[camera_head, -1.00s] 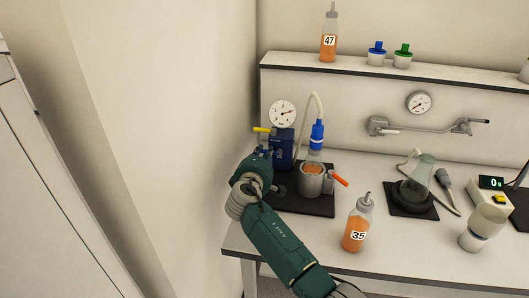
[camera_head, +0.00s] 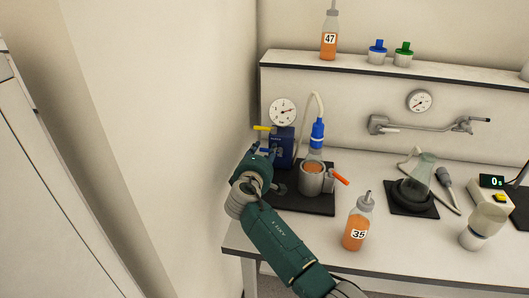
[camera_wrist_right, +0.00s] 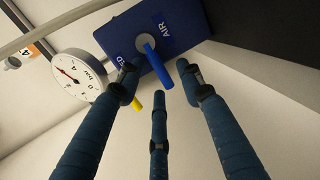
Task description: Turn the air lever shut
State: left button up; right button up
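The air lever is a short blue handle (camera_wrist_right: 157,68) on a dark blue box (camera_wrist_right: 178,25) marked AIR, seen in the right wrist view. In the head view the box (camera_head: 284,145) stands at the back left of the bench. My right gripper (camera_wrist_right: 157,72) has its dark fingers spread on both sides of the blue lever, with gaps showing; contact is not clear. In the head view the right gripper (camera_head: 262,155) is just in front of the box and partly hides its lower left. A yellow lever (camera_head: 262,129) sticks out left from the box. My left gripper is not in view.
A round gauge (camera_head: 283,112) is above the box. A blue-capped bottle in a metal cup (camera_head: 311,182) with an orange handle stands right of the box on a dark mat (camera_head: 300,207). Bottle 35 (camera_head: 357,228) is near the front. The wall is close on the left.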

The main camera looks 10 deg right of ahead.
jog(key=v, duration=0.7)
jog(key=shift+s, duration=0.2)
jog(key=shift+a, duration=0.1)
